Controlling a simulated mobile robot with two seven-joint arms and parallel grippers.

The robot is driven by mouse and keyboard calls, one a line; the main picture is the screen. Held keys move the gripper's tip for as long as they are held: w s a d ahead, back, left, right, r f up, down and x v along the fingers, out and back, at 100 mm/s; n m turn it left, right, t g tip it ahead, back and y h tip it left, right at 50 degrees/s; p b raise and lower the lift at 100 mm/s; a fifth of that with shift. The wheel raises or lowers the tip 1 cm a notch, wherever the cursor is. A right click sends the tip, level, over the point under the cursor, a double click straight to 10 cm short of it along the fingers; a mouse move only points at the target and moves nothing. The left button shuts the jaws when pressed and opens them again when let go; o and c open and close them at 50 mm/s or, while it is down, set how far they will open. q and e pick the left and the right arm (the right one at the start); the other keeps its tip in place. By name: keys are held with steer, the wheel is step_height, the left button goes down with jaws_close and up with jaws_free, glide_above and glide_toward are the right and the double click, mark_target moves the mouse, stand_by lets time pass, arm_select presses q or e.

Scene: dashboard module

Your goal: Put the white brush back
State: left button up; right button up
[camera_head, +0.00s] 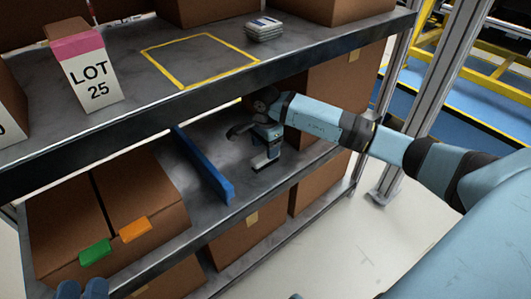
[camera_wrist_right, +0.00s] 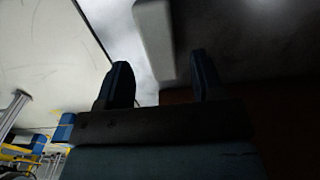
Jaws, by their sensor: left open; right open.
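My right gripper (camera_head: 267,152) reaches into the middle shelf bay, right of a blue divider. In the right wrist view its two dark blue fingers (camera_wrist_right: 161,78) stand apart with a gap between them. A pale, white block-like thing (camera_wrist_right: 155,38) lies just beyond the fingertips, in line with the gap. It may be the white brush, but only part of it shows and I cannot tell whether a finger touches it. My left gripper (camera_head: 82,290) shows as two blue fingertips, apart, at the bottom left edge.
The blue divider (camera_head: 203,165) stands on the middle shelf. Left of it is a brown carton (camera_head: 140,195) with green and orange tags. Shelf posts stand right.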

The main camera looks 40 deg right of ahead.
step_height(320, 180, up, 5)
steer(key=shift+r+p, duration=0.15)
steer(key=shift+p, duration=0.45)
arm_select(q)
steer(key=r, duration=0.2)
steer(key=shift+s+a+r+t, duration=0.1)
steer(key=shift+a+r+t, duration=0.1)
steer(key=shift+r+t, duration=0.15)
arm_select(e)
steer(key=shift+r, duration=0.6)
steer(key=shift+d, duration=0.1)
